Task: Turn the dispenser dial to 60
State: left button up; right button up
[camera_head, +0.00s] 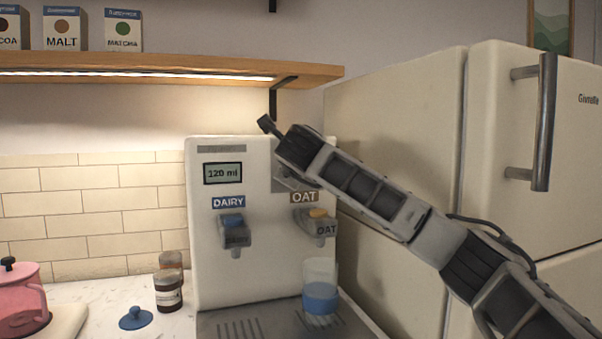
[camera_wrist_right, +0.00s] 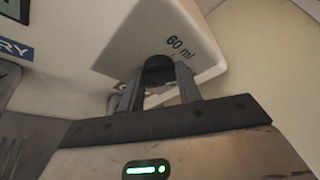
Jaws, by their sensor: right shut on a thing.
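The white dispenser (camera_head: 205,268) stands on the counter in the head view, and its display (camera_head: 223,173) reads 120 ml. My right arm reaches in from the right, and its hand covers the dial in that view. In the right wrist view the dark round dial (camera_wrist_right: 158,66) sits between the two fingers of my right gripper (camera_wrist_right: 158,80), which is shut on it. A "60 ml" mark (camera_wrist_right: 180,48) is printed on the panel just above the dial. Which way the dial points is hard to tell. My left gripper is not in view.
A clear cup (camera_head: 320,290) with blue in its lower part stands on the drip tray (camera_head: 225,325) under the OAT spout (camera_head: 318,225). The DAIRY spout (camera_head: 235,235) is left of it. A fridge (camera_head: 400,100) stands close on the right. Jars (camera_head: 168,291) stand left.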

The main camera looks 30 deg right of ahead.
jog(key=n+b, duration=0.1)
jog(key=b, duration=0.1)
jog(key=n+t+h+b, duration=0.1)
jog(key=n+b, duration=0.1)
jog(key=shift+f, duration=0.4)
jog(key=n+h+b, duration=0.1)
jog(key=n+b, duration=0.1)
jog(key=b, duration=0.1)
jog(key=shift+a, duration=0.1)
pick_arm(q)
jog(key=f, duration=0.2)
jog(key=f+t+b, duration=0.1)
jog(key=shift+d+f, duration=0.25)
pick_arm(e)
jog(key=shift+t, duration=0.3)
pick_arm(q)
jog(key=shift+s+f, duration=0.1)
pick_arm(e)
jog(key=shift+r+n, duration=0.1)
jog(key=shift+n, duration=0.3)
jog(key=o, duration=1)
